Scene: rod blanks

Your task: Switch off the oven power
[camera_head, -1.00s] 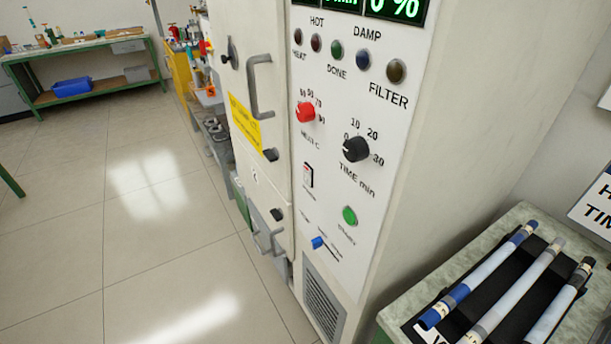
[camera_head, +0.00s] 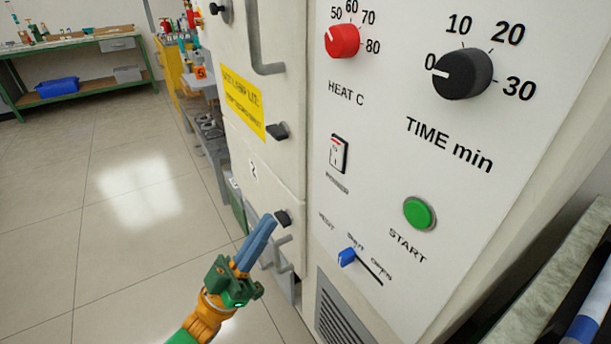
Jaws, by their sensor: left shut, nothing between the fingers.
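The oven (camera_head: 300,190) fills the middle and right of the view, its pale control panel facing me. The power switch (camera_head: 338,154) is a small rocker with a white and red face in a black frame, above the label POWER. My left gripper (camera_head: 267,228) is at the lower middle, left of and below the switch and apart from it. Its blue fingers are shut together with nothing between them and point up. My right gripper is not in view.
Near the switch are the red heat knob (camera_head: 342,41), black time knob (camera_head: 463,74), green start button (camera_head: 419,213) and blue vent slider (camera_head: 347,257). Door handles (camera_head: 267,50) stick out on the left. Rods on a bench show at the lower right. Floor at left is clear.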

